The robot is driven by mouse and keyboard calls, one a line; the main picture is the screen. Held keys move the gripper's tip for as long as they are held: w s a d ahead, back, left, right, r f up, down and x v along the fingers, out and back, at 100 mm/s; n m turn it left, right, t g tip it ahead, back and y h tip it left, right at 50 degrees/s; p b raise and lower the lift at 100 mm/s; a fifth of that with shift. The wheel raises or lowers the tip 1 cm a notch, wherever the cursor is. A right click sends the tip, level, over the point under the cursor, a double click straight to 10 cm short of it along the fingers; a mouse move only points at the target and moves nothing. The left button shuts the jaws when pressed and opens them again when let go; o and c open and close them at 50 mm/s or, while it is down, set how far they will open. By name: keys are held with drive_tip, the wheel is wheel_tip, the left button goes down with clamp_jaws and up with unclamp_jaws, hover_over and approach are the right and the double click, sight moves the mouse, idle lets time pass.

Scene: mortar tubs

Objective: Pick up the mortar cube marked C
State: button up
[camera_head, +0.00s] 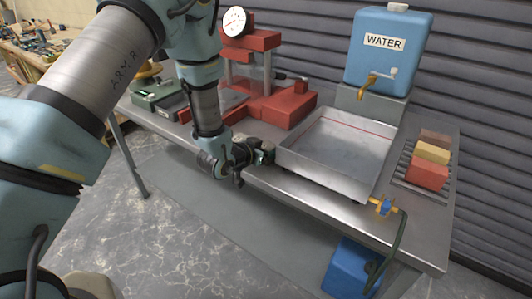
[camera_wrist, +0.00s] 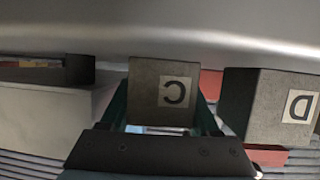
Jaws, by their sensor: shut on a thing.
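The mortar cube marked C (camera_wrist: 150,85) is dark grey-brown with a pale label, and its letter appears upside down in the wrist view. My gripper (camera_wrist: 163,112) is shut on it, with a dark green finger at each side. In the head view my gripper (camera_head: 264,153) is low at the bench's front edge, just left of the metal tray. The cube is hidden or too small to make out there. I cannot tell whether it touches the surface beneath. A similar cube marked D (camera_wrist: 265,105) is close to the right in the wrist view, apart from C.
The shallow metal tray (camera_head: 290,160) is right beside my gripper. A red press (camera_head: 280,108) with a dial stands behind. A blue water tank (camera_head: 388,55) is at the back, and coloured blocks (camera_head: 428,175) sit on a rack at right.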

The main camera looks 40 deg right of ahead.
clamp_jaws()
drive_tip(key=shift+r, duration=0.2)
